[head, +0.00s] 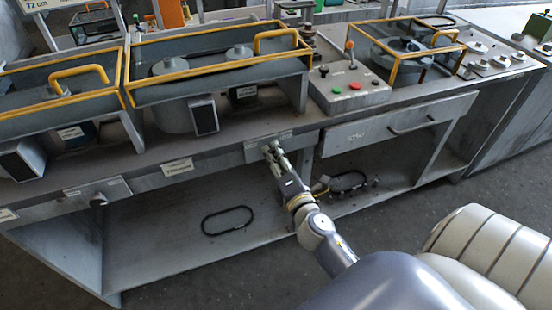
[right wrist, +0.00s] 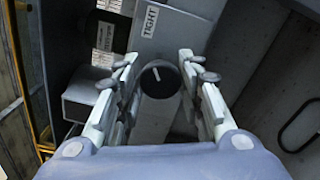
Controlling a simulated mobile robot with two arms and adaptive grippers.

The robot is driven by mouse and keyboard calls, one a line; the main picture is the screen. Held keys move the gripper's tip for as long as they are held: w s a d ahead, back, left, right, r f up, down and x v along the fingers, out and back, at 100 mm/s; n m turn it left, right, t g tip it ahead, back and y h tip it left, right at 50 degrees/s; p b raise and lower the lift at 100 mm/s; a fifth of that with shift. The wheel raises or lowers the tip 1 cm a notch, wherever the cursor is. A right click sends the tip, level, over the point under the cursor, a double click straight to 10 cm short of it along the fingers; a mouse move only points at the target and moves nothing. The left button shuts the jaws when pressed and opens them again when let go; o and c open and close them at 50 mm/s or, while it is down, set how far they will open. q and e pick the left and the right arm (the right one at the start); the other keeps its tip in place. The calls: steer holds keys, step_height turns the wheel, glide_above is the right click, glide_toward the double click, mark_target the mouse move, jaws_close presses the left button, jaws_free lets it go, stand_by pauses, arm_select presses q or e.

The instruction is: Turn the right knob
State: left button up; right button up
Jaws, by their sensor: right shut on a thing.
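The right knob (right wrist: 157,85) shows in the right wrist view as a grey cylinder with a dark round face and a white mark. A grey control box with a white label sits just above it. My right gripper (right wrist: 158,66) has a finger on each side of the knob and is shut on it. In the head view, my right gripper (head: 271,152) is at the small panel (head: 253,151) under the bench edge, where its fingers hide the knob. My left gripper is not in view.
Another knob (head: 99,199) sits on a panel further left. The bench carries yellow-framed housings (head: 215,70) and a control box (head: 347,89) with red and green buttons. A drawer (head: 400,125) is at the right. A black cable loop (head: 227,220) lies on the lower shelf.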

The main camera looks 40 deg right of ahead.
steer(key=shift+m, duration=0.6)
steer(key=o, duration=1.1)
steer(key=shift+c, duration=0.2)
steer(key=shift+s+a+f, duration=0.1)
steer(key=shift+s, duration=0.4)
steer(key=v, duration=0.6)
steer(key=shift+s, duration=0.25)
